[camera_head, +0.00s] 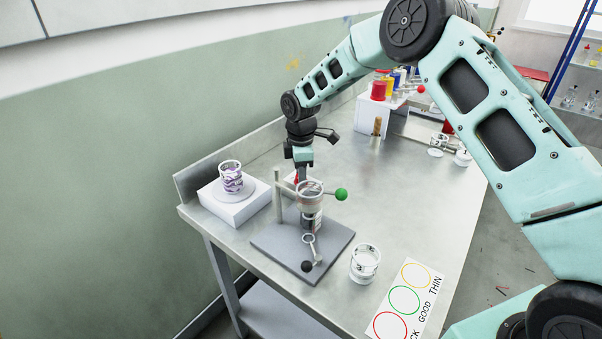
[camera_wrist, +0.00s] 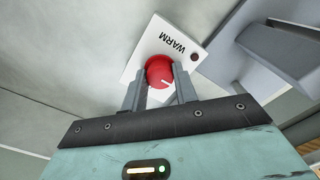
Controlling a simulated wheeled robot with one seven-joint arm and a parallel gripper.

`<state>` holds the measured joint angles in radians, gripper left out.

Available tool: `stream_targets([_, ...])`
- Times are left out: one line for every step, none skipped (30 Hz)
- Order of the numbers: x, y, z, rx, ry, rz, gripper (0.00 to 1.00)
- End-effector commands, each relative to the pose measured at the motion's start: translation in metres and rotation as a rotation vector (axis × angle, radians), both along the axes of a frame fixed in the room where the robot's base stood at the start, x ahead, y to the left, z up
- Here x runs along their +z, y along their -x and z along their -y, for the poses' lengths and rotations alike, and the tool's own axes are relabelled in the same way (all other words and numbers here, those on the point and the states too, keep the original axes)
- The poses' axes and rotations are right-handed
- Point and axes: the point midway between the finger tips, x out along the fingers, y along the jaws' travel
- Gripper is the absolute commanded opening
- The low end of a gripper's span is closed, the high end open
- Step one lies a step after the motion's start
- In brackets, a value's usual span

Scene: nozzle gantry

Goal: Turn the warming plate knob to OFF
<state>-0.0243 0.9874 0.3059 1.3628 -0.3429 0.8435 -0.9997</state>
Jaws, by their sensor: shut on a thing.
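The red round knob (camera_wrist: 158,70) sits on a white panel (camera_wrist: 143,50) lettered WARM, which reads upside down in the wrist view. A white pointer line on the knob points to the lower right there. My gripper (camera_wrist: 161,80) has one finger on each side of the knob and is shut on it. In the head view my gripper (camera_head: 301,174) reaches down behind the nozzle stand, and only a bit of red shows by its fingers. No OFF mark can be made out. A small dark red spot (camera_wrist: 194,56) is on the panel.
The nozzle stand (camera_head: 283,252) has a green-balled handle (camera_head: 341,194) close to my gripper. A white box (camera_head: 232,211) bears a glass with purple swirls (camera_head: 231,177) at left. A clear glass (camera_head: 364,263) and a card with coloured rings (camera_head: 408,302) are at the front.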

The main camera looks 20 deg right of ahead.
Motion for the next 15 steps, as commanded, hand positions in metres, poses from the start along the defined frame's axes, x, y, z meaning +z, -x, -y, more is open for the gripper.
stream_targets([0.0015,-0.0012,-0.0007,0.001,-0.001,0.004,0.06])
stream_targets([0.0015,-0.0012,-0.0006,0.001,-0.001,0.004,0.06])
stream_targets([0.0015,-0.0012,-0.0006,0.001,-0.001,0.004,0.06])
stream_targets([0.0015,-0.0012,-0.0006,0.001,-0.001,0.004,0.06])
stream_targets([0.0015,-0.0012,-0.0006,0.001,-0.001,0.004,0.31])
stream_targets([0.0015,-0.0012,-0.0006,0.001,-0.001,0.004,0.42])
stream_targets([0.0014,-0.0011,-0.0007,0.001,-0.001,0.004,0.5])
stream_targets([0.0013,-0.001,-0.0006,0.001,0.0,0.004,0.5])
stream_targets([0.0011,-0.0009,-0.0005,0.001,-0.001,0.003,0.5])
stream_targets([0.001,-0.0008,-0.0005,0.0,-0.001,0.003,0.5])
stream_targets([0.0009,-0.0007,-0.0004,0.0,-0.001,0.002,0.5])
stream_targets([0.0008,-0.0006,-0.0003,0.0,-0.001,0.002,0.5])
stream_targets([0.0007,-0.0006,-0.0003,0.0,-0.001,0.002,0.5])
stream_targets([0.0006,-0.0004,-0.0002,0.0,-0.001,0.002,0.5])
stream_targets([0.0008,-0.0004,-0.0002,0.0,0.0,0.002,0.5])
